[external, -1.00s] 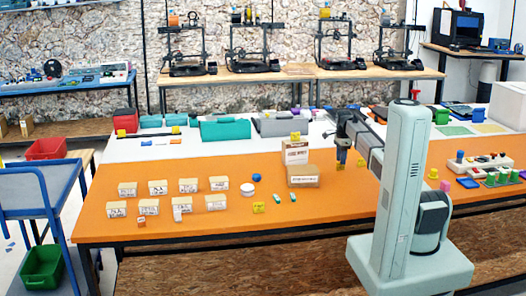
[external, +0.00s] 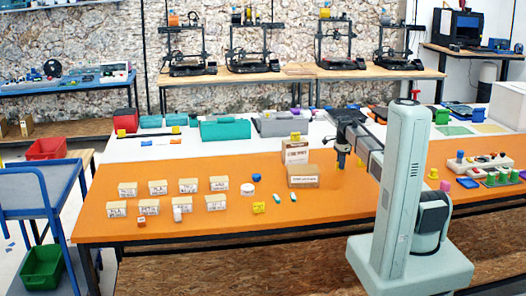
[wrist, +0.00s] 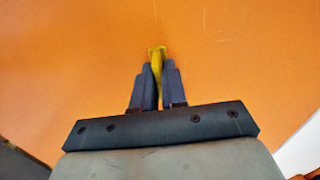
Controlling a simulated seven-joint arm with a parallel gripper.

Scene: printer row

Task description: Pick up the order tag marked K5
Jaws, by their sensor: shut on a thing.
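My gripper (external: 341,164) is low over the orange table, right of the cardboard box with a white label. In the wrist view its two dark fingers (wrist: 157,88) are shut on a yellow tag (wrist: 157,56), which sticks out past the fingertips. I cannot read its marking. A yellow tag (external: 259,207) with dark marks lies near the front edge, and one more (external: 295,136) is at the white box. Their marks are too small to read.
The cardboard box (external: 304,181) stands close to the left of my gripper. Several small labelled boxes (external: 189,185) stand in two rows farther left. A rack with coloured knobs (external: 490,163) is at the right. The orange table (external: 335,205) in front of my gripper is clear.

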